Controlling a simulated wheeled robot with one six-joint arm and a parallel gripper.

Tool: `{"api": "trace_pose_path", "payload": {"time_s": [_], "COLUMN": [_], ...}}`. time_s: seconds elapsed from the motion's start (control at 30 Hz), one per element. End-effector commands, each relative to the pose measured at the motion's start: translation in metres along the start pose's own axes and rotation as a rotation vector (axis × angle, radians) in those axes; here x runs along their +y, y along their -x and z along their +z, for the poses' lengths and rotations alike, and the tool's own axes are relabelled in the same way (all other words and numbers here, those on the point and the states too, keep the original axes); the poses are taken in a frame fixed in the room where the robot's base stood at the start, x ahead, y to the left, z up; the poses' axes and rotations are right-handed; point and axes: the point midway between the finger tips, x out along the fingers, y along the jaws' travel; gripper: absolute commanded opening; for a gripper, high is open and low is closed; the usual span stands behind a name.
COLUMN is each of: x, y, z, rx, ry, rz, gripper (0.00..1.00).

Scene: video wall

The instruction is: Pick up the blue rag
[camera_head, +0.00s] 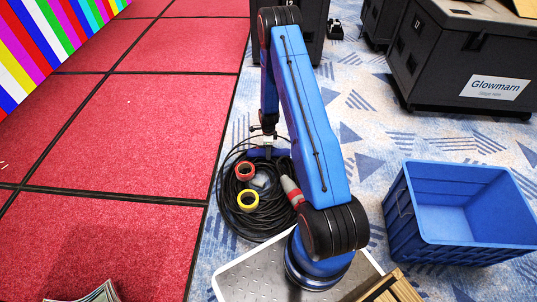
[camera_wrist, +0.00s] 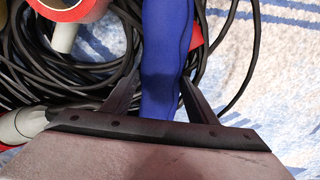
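The blue rag (camera_head: 265,153) lies on a coil of black cable on the carpet, largely hidden by my arm in the head view. In the wrist view the rag (camera_wrist: 168,40) is a long blue strip running up the middle of the picture. My gripper (camera_wrist: 160,78) points down at it, its two dark fingers apart, one on each side of the strip. The rag nearly fills the gap between the fingertips; I cannot tell if they touch it. In the head view my gripper (camera_head: 267,138) is low over the coil.
The black cable coil (camera_head: 230,205) holds a red tape roll (camera_head: 245,169), a yellow tape roll (camera_head: 248,200) and a red-and-grey connector (camera_head: 292,192). A blue crate (camera_head: 450,252) stands at right. Black cases (camera_head: 465,55) stand behind. Red floor panels (camera_head: 120,135) lie at left.

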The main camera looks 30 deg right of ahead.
Motion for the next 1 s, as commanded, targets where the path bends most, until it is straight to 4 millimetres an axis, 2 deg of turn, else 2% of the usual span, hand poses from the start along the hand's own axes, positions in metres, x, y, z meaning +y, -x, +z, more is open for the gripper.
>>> {"api": "trace_pose_path", "payload": {"time_s": [0.03, 0.07, 0.33, 0.47, 0.8, 1.0], "x": [0.000, 0.000, 0.000, -0.001, -0.001, -0.001], "y": [0.000, 0.000, 0.001, 0.009, 0.064, 0.089], "z": [0.000, 0.000, 0.000, 0.000, 0.000, 0.000], "rx": [0.000, 0.000, 0.000, 0.000, -0.001, 0.000], "ry": [0.000, 0.000, 0.000, 0.000, 0.000, 0.000], "rz": [0.000, 0.000, -0.001, -0.002, -0.003, -0.002], "gripper": [0.34, 0.29, 0.28, 0.28, 0.28, 0.28]}}
